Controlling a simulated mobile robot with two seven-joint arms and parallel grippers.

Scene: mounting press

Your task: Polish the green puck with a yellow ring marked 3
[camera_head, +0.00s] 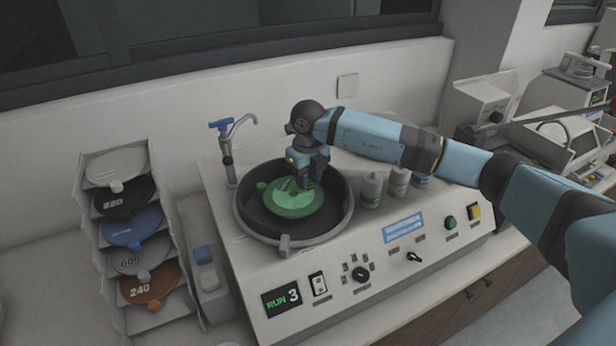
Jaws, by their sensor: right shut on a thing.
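My right gripper (308,178) reaches down into the round black bowl (343,211) of the polishing machine (352,262). It is shut on a small puck just over or on the green disc (291,205); I cannot tell whether they touch. The fingers and the small scale hide the puck, so its colour, ring and number cannot be read. The green disc lies flat in the bowl with a small tab at its left. The machine's display (281,299) reads RUN 3. My left gripper is not in view.
A rack (88,225) at the left holds several discs, some marked 320, 600 and 240. A blue-topped tap (227,150) stands behind the bowl. White bottles (371,189) stand right of it.

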